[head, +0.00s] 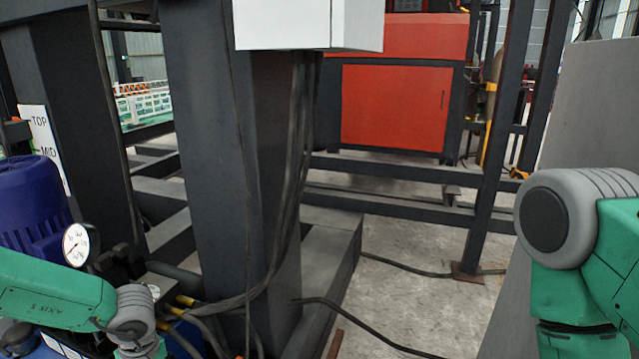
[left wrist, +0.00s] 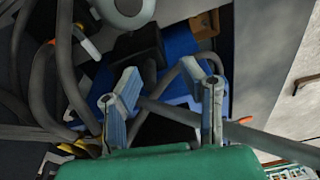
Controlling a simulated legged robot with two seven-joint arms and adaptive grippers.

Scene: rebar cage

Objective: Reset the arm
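My left arm (head: 60,295), green with grey joints, comes in at the lower left of the head view and bends down out of the frame. Its gripper is not visible there. In the left wrist view my left gripper (left wrist: 159,78) has its two fingers spread apart, with a clear gap and nothing held between them. Behind the fingers are a blue surface (left wrist: 180,48) and dark hoses; I cannot tell how far off they are. My right arm (head: 580,240) is bent at the right of the head view. Its gripper is out of frame.
A dark steel column (head: 215,150) stands just right of my left arm. A pressure gauge (head: 76,244) and a blue motor (head: 32,205) are close to that arm. Black hoses (head: 285,180) hang by the column. A red cabinet (head: 395,108) stands behind. Concrete floor (head: 420,310) is open centre right.

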